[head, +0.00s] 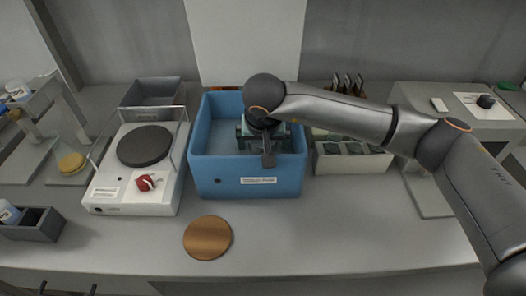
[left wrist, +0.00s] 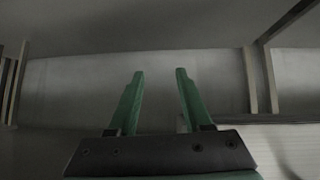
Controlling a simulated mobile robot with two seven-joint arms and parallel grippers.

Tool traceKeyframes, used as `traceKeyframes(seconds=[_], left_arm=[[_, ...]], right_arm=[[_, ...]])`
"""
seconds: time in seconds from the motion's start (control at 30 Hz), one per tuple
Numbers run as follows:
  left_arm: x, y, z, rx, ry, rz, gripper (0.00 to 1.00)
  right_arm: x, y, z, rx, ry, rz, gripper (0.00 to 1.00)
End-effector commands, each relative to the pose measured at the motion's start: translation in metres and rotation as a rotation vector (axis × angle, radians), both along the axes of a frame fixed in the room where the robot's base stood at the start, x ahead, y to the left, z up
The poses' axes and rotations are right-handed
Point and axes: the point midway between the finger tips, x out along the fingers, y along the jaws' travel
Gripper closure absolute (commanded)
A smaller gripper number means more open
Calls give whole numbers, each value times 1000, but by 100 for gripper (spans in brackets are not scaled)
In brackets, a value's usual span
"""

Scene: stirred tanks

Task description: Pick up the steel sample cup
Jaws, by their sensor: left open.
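I cannot make out the steel sample cup in either view. My right arm comes in from the right in the head view, and its gripper (head: 266,148) is over the blue tub (head: 247,181). The wrist hides the fingers and part of the tub's inside, so I cannot tell whether that gripper is open or what it may hold. My left gripper (left wrist: 160,76) shows only in the left wrist view. Its two green fingers are apart with nothing between them, and a plain grey surface lies beyond.
A white hotplate (head: 131,190) with a dark round plate and red knob stands left of the tub. A round wooden disc (head: 207,238) lies in front. A pale box (head: 352,165) with dark slots stands right of the tub. The front right of the bench is clear.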

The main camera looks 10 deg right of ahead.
Motion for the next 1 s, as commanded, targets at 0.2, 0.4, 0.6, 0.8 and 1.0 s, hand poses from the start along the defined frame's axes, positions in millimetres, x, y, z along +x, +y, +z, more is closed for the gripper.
traceKeyframes(seconds=[0.2,0.4,0.6,0.8,1.0], left_arm=[[0,0,-1,1,1,1,50],[-1,1,-2,1,3,1,50],[-1,1,-2,1,4,1,50],[-2,0,-2,1,4,1,50],[-2,0,-2,1,5,0,50]], right_arm=[[1,0,-2,0,-1,1,0],[1,0,-1,1,-1,0,19],[1,0,-1,1,-1,0,42],[1,0,-1,1,-1,0,64],[1,0,-1,1,-1,0,87]])
